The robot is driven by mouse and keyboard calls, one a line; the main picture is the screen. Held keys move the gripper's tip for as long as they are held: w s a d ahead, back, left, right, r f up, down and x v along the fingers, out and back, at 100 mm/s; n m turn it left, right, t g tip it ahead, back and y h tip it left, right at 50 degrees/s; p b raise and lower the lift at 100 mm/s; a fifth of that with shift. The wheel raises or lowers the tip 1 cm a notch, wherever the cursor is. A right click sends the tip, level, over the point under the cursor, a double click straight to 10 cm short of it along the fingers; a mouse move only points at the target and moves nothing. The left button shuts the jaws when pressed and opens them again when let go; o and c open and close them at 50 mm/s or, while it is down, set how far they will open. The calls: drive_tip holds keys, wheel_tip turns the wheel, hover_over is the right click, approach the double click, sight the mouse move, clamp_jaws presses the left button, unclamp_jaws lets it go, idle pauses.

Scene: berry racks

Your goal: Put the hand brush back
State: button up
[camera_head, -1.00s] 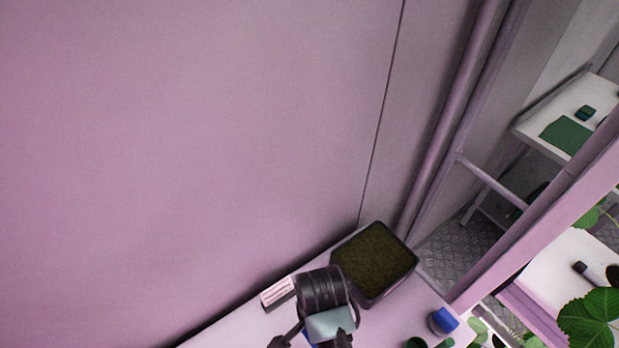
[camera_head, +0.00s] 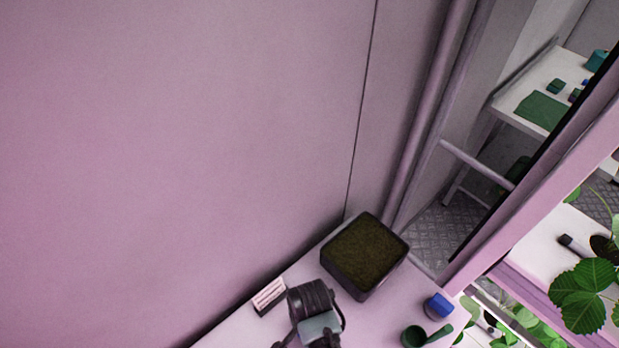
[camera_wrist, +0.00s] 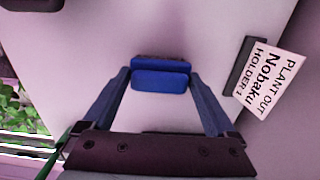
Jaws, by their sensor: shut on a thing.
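In the wrist view my gripper (camera_wrist: 160,76) has its two dark fingers on either side of a blue block-like piece (camera_wrist: 160,80), held between the fingertips over a pale surface. This piece appears to be the hand brush, but bristles and a full handle do not show. In the head view my gripper (camera_head: 320,328) is at the bottom edge, over the pale bench (camera_head: 262,330); its fingertips and the brush are hidden there. A white label card (camera_wrist: 272,75) reading "PLANT OUT Nobaku HOLDER 1" stands right of the fingers; it also shows in the head view (camera_head: 269,293) by the wall.
A black tray of dark soil (camera_head: 365,255) sits at the bench's back corner, close to my gripper. A blue object (camera_head: 438,305) and a green scoop-like tool (camera_head: 425,335) lie to the right. A pink post (camera_head: 530,220) and leafy plants (camera_head: 585,290) stand further right.

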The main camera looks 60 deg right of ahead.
drive_tip(key=shift+f, duration=0.2)
drive_tip(key=shift+f, duration=0.15)
drive_tip(key=o, duration=1)
drive_tip(key=shift+c, duration=0.2)
wheel_tip(320, 180, up, 12)
drive_tip(key=shift+r+b, duration=0.25)
drive_tip(key=shift+b, duration=0.15)
